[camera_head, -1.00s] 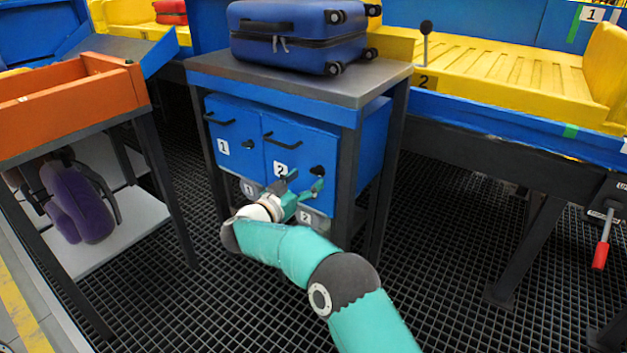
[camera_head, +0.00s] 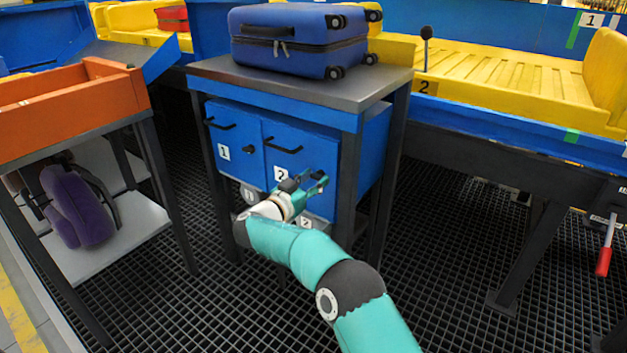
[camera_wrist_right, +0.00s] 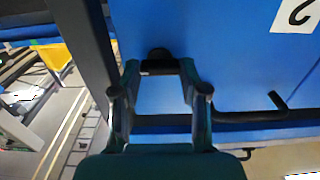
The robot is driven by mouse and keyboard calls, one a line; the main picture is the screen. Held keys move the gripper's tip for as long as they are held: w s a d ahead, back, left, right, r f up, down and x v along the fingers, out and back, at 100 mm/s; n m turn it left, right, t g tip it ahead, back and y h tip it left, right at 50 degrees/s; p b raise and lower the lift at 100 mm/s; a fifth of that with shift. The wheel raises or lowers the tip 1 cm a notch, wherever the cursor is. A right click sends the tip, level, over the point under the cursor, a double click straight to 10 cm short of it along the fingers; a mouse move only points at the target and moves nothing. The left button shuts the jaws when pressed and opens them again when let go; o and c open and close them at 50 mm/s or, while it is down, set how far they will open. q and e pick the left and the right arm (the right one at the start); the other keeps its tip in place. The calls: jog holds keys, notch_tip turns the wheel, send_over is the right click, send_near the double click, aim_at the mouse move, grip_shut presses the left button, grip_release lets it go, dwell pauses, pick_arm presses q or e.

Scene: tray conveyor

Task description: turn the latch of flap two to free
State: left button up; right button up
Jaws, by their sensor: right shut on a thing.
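Flap two (camera_head: 308,150) is the right-hand blue flap under the grey table, with a white label "2" and a black bar handle (camera_head: 285,150). Its label also shows in the right wrist view (camera_wrist_right: 294,13). My right gripper (camera_head: 305,182) is at the lower right of this flap. In the right wrist view, its fingers (camera_wrist_right: 159,72) are shut on the dark latch knob (camera_wrist_right: 158,55), one on each side. In the head view the fingers largely cover the latch, so its angle is hard to tell. My left gripper is not in view.
Flap one (camera_head: 232,130) is beside it on the left, with its own handle and dark knob. A blue suitcase (camera_head: 290,45) lies on the table. The table's dark leg (camera_head: 346,190) stands close to the right of my gripper. An orange tray (camera_head: 75,108) is at the left.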

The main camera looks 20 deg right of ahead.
jog(key=shift+m, duration=0.3)
jog(key=shift+r+m, duration=0.1)
jog(key=shift+m, duration=1.6)
jog(key=m, duration=0.3)
jog(key=shift+m, duration=0.3)
jog(key=m+b, duration=0.1)
jog(key=m, duration=0.1)
jog(key=m+b, duration=0.1)
jog(key=m, duration=0.1)
jog(key=shift+s+f+m, duration=0.1)
jog(key=shift+f+m, duration=0.2)
jog(key=shift+f, duration=0.05)
jog(key=m+b, duration=0.3)
jog(key=m, duration=0.2)
jog(key=shift+d+f+m+b, duration=0.1)
jog(key=shift+m+b, duration=0.2)
jog(key=shift+m, duration=0.1)
jog(key=o, duration=1.1)
jog(key=shift+o, duration=0.2)
